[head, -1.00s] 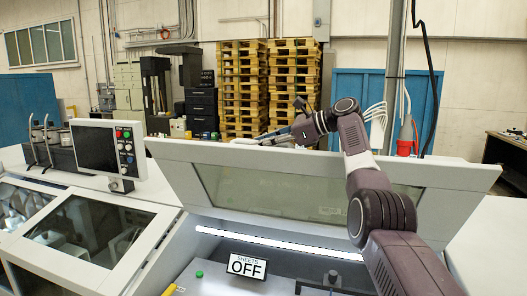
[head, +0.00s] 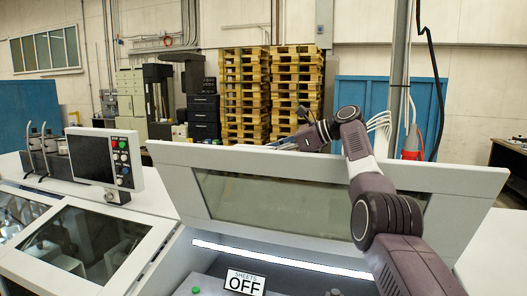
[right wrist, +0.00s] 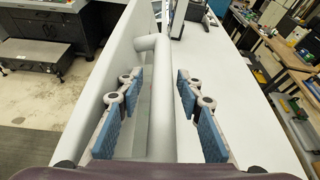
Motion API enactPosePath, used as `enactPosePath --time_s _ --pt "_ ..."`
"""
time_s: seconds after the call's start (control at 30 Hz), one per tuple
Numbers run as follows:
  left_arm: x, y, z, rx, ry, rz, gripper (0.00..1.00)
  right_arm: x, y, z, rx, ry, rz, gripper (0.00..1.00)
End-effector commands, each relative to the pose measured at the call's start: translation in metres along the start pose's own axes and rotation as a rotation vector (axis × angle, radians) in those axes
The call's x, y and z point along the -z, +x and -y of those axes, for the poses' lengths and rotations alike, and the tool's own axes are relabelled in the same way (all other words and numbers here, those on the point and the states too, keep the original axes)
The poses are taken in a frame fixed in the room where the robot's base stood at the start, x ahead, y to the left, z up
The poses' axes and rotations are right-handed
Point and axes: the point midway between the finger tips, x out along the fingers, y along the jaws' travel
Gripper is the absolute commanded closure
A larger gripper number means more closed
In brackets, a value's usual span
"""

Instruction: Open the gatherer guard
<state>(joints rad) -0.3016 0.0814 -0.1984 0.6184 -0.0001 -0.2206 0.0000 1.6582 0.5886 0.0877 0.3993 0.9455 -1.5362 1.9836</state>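The gatherer guard (head: 470,182) is a wide white frame with a window. It stands raised and tilted above the lit machine interior. My right arm reaches up in front of it, and my right gripper (head: 288,142) is at its top edge, small in the head view. In the right wrist view the right gripper (right wrist: 158,105) is open, with blue-padded fingers on both sides of the guard's white tubular handle (right wrist: 160,120). Gaps show between the pads and the handle. My left gripper is not in view.
A control panel (head: 92,157) stands on the machine left of the guard. Stacked pallets (head: 296,90) stand well behind.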

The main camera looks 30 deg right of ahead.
Motion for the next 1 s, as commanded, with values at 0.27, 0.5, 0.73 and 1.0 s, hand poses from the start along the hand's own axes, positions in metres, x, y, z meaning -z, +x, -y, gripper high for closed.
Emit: enactPosePath --time_s 0.27,0.5,0.73,1.0 --pt "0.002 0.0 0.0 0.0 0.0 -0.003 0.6 -0.004 -0.001 0.0 0.0 -0.004 0.007 0.66" --pt "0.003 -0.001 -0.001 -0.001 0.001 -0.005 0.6 -0.005 -0.015 0.001 0.003 -0.005 0.01 0.66" --pt "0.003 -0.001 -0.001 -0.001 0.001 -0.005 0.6 -0.003 -0.062 0.003 0.006 -0.003 0.008 0.66" --pt "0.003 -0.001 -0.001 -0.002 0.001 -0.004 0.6 -0.001 -0.109 0.003 0.003 -0.001 0.007 0.66"
